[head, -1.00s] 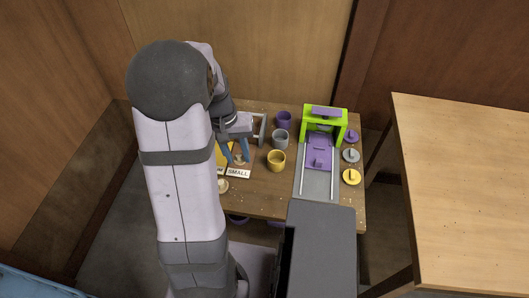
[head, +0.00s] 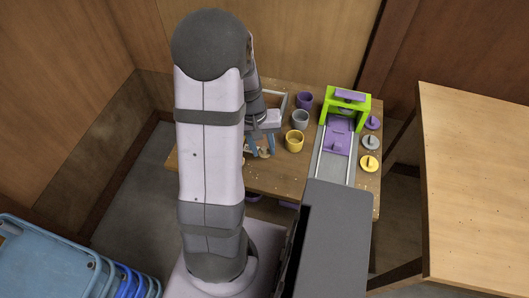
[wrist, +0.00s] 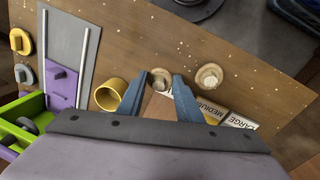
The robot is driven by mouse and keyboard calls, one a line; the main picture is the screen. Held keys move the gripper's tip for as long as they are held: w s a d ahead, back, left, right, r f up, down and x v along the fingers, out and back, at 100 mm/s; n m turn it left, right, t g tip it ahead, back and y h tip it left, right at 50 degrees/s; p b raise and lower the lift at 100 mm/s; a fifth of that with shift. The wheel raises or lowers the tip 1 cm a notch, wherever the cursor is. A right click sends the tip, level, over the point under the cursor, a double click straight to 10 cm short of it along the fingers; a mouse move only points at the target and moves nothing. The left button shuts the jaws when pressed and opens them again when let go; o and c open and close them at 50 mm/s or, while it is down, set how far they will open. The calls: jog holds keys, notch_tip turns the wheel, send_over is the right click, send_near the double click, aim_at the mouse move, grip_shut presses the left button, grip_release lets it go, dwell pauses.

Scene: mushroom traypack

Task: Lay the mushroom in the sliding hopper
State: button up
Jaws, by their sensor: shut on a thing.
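My gripper (wrist: 156,88) has its blue fingers closed on a pale mushroom (wrist: 160,76), which shows between the fingertips in the wrist view. In the head view my gripper (head: 261,147) is left of the yellow cup, partly behind my arm. How high the mushroom is cannot be told. A second brownish mushroom (wrist: 209,76) stands on the table to the right in the wrist view. The purple sliding hopper (head: 337,138) sits on a grey railed track at the green frame, right of the cups. It also shows at the left of the wrist view (wrist: 62,86).
Yellow (head: 294,142), grey (head: 300,119) and purple (head: 304,100) cups stand between my gripper and the track. Knobbed discs (head: 369,163) lie right of the track. MEDIUM and LARGE cards (wrist: 238,121) lie near the second mushroom. The green frame (head: 347,103) rises over the track's far end.

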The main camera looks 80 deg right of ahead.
aim_at(262, 151)
jog(key=shift+f, duration=2.2)
jog(key=o, duration=0.8)
jog(key=shift+c, duration=0.2)
notch_tip(262, 151, up, 12)
jog(key=w, duration=0.1)
jog(key=shift+w+a, duration=0.2)
jog(key=shift+w, duration=0.1)
